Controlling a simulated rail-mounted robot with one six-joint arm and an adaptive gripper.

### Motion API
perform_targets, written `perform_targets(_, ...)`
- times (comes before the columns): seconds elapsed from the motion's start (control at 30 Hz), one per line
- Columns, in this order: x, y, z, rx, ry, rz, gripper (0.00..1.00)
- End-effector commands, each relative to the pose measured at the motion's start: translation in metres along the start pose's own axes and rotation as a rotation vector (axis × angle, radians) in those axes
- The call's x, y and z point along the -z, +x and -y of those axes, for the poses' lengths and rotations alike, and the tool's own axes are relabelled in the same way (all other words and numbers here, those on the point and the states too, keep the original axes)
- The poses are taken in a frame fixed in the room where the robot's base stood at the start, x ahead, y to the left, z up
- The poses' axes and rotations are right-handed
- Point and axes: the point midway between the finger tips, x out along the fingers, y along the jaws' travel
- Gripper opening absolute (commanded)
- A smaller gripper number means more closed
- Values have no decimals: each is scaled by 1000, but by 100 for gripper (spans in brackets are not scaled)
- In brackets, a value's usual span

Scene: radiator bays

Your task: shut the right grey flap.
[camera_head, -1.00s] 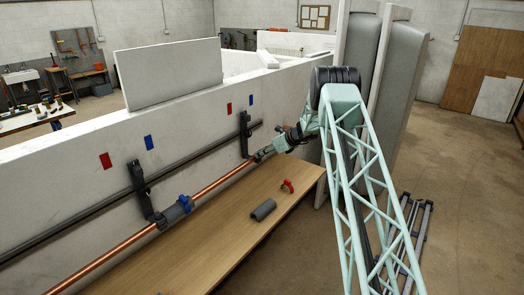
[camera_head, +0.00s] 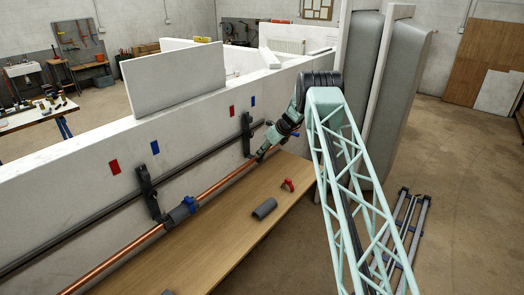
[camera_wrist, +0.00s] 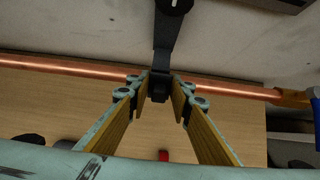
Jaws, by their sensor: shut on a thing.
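The right grey flap (camera_wrist: 166,42) is a dark strip on the wall that comes down over the copper pipe in the wrist view. In the head view it is part of the right dark bracket (camera_head: 247,135), small and partly hidden by my arm. My gripper (camera_wrist: 159,86) has its yellow-lined fingers on both sides of the dark block at the flap's lower end, shut on it. In the head view my gripper (camera_head: 262,152) is at the pipe, just right of the bracket. Whether the flap is fully closed cannot be told.
The copper pipe (camera_head: 225,182) runs along the white wall above a wooden bench (camera_head: 225,235). A left dark bracket (camera_head: 147,190) stands by a grey sleeve and blue clamp (camera_head: 190,204). A grey half-sleeve (camera_head: 264,208) and a red-handled part (camera_head: 288,185) lie on the bench.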

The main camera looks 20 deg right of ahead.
Motion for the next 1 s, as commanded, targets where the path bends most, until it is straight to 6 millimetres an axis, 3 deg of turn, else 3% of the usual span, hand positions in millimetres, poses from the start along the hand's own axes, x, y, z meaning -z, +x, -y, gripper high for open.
perform_targets(1.0,-10,7,0,-1,-2,-250,9)
